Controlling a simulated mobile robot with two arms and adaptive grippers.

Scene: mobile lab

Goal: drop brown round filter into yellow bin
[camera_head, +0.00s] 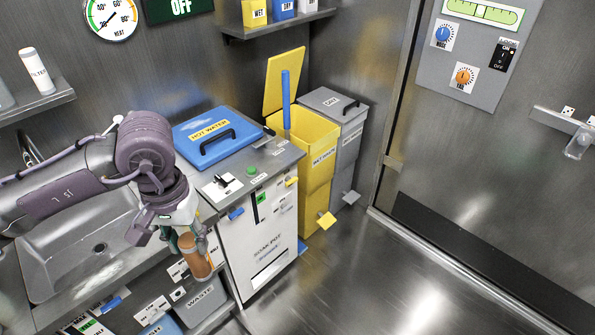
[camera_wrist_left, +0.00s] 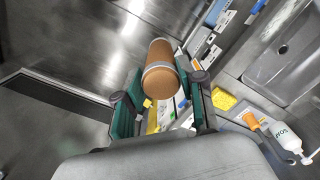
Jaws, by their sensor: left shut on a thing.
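The brown round filter (camera_head: 193,255) is a brown cylinder with a pale band. My left gripper (camera_head: 193,240) is shut on it and holds it in front of the sink counter, left of the white cabinet. In the left wrist view the filter (camera_wrist_left: 162,72) sits between the green fingers of the left gripper (camera_wrist_left: 160,108). The yellow bin (camera_head: 318,150) stands right of the white cabinet, with its yellow lid (camera_head: 286,80) raised and a blue upright bar at its opening. The gripper is left of the bin and apart from it. My right gripper is not in view.
A grey bin (camera_head: 345,125) with a closed lid stands right of the yellow bin. The white cabinet (camera_head: 258,235) with a blue lid (camera_head: 217,137) on top stands between gripper and bin. A grey waste box (camera_head: 202,300) sits low near the filter. The floor at right is clear.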

